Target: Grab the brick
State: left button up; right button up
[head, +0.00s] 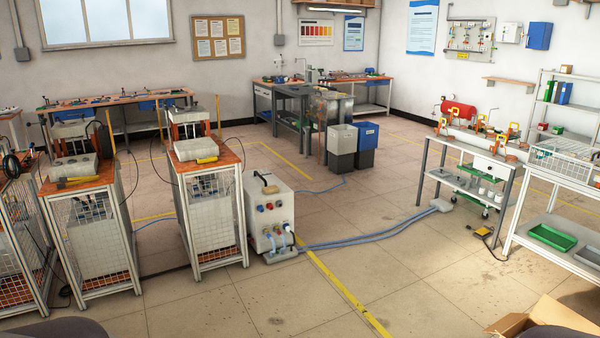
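No thing in the head view can be told for sure as the brick. Pale grey blocks sit on the two mesh-sided carts, one on the nearer right cart (196,148) and one on the left cart (74,165). Neither of my grippers shows in this view.
A metal workbench (472,145) with orange clamps stands at right, beside a shelf rack (548,222) with a green bin (552,237). An open cardboard box (545,318) is at lower right. Blue hoses (370,236) cross the floor. The front middle floor is mostly clear.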

aim_at(272, 189)
jog(key=i, duration=1.95)
jog(key=i+j, duration=0.1)
jog(key=i, duration=1.8)
jog(key=i+z, duration=0.1)
jog(key=i, duration=1.85)
